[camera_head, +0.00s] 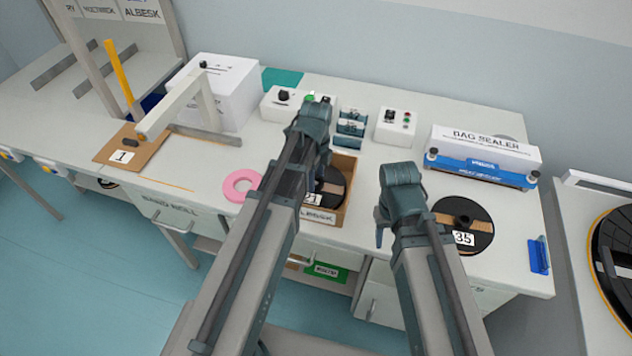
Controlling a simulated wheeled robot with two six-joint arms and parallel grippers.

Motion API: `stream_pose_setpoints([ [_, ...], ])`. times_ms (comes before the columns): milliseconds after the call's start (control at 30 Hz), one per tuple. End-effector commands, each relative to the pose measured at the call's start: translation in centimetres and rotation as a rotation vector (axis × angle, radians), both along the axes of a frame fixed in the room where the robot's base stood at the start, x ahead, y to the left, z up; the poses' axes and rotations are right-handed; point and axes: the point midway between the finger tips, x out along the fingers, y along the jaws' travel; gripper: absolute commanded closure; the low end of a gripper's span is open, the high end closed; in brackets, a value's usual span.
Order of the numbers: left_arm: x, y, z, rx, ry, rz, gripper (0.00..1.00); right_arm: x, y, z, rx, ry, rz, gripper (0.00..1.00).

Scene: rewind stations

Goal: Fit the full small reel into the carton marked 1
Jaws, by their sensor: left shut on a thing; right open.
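The small open carton (341,218) stands at the front of the bench, with a label reading ALBESK and a "1" on its near side. A black reel with a brown middle (336,189) shows within its walls, partly covered by my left arm. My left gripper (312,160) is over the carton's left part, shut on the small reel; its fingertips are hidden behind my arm. Whether the reel rests on the carton's floor I cannot tell. My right gripper (392,222) is open and empty, between the carton and a black reel marked 35 (479,240).
A pink ring (241,185) lies left of the carton. A brown board marked 1 (118,146) lies further left. The blue and white bag sealer (480,165), a white switch box (396,126) and a white machine (222,85) stand behind.

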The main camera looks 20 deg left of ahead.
Motion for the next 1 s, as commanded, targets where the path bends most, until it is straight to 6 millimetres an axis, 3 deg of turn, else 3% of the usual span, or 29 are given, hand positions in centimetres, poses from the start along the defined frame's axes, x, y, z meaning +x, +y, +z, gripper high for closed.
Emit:
stream_pose_setpoints([
  [333,0.0,0.0,-0.3,0.000,0.000,0.000,1.00,0.0,0.0,-0.3,0.000,0.000,0.000,0.50],
  [367,0.0,0.0,-0.2,0.000,0.000,0.000,0.36,0.0,0.0,-0.2,0.000,0.000,0.000,0.50],
  [500,0.0,0.0,-0.1,0.000,0.000,0.000,0.12,0.0,0.0,-0.1,0.000,0.000,0.000,0.50],
  [1000,0.0,0.0,0.7,0.000,0.000,0.000,0.12,0.0,0.0,0.7,0.000,0.000,0.000,0.50],
])
